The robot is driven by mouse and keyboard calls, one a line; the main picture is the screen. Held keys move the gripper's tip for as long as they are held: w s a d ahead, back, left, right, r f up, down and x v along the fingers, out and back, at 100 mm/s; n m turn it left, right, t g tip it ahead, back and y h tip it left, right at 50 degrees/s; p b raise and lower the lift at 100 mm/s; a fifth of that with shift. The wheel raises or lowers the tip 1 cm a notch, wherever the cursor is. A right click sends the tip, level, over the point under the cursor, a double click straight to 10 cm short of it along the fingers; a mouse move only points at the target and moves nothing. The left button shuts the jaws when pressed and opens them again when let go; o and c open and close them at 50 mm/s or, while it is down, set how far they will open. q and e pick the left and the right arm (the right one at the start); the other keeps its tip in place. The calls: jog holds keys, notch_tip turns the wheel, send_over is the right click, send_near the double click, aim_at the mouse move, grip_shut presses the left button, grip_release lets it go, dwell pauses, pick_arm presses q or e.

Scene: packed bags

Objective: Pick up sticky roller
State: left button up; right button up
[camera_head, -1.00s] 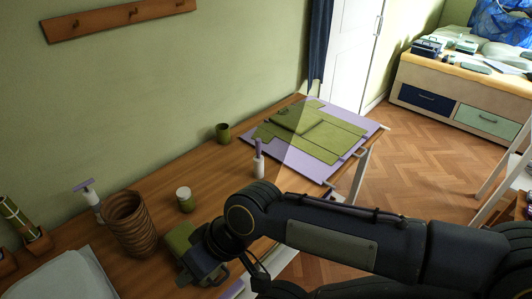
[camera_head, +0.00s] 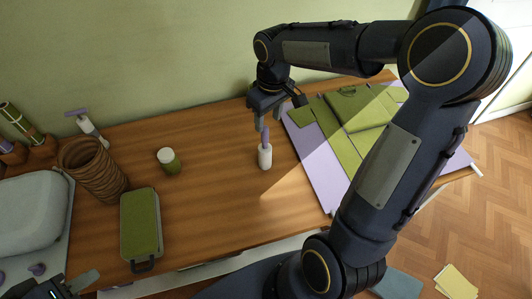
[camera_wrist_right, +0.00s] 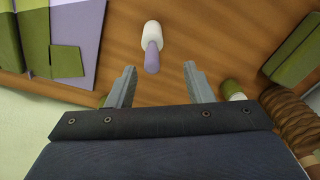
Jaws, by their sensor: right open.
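In the right wrist view the white roll (camera_wrist_right: 152,32) and purple handle (camera_wrist_right: 152,58) show ahead of my open right gripper (camera_wrist_right: 160,70), the handle's end close to the gap between the fingers. Nothing is held there. My left gripper (camera_head: 78,284) is partly in view at the bottom left corner; its jaws are unclear.
A purple mat with green folded pieces (camera_head: 350,125) lies to the right. A green-lidded case (camera_head: 141,222), a white-topped green jar (camera_head: 170,161), a brown ribbed pot (camera_head: 94,168) and a purple-headed tool (camera_head: 90,127) stand left. Table around the roller is clear.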

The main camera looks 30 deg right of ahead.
aim_at(265, 136)
jog(key=shift+n+g, duration=0.3)
jog(key=w+f, duration=0.3)
jog(key=shift+w+d+f, duration=0.1)
jog(key=shift+d+f, duration=0.15)
jog(key=shift+d, duration=0.15)
jog(key=shift+f, duration=0.4)
jog(key=f, duration=0.1)
jog(key=f+p, duration=0.1)
jog(key=f, duration=0.3)
jog(key=shift+s+a+f+p, duration=0.1)
jog(key=shift+s+f+p, duration=0.15)
jog(key=shift+p, duration=0.05)
jog(key=shift+f, duration=0.5)
grip_shut()
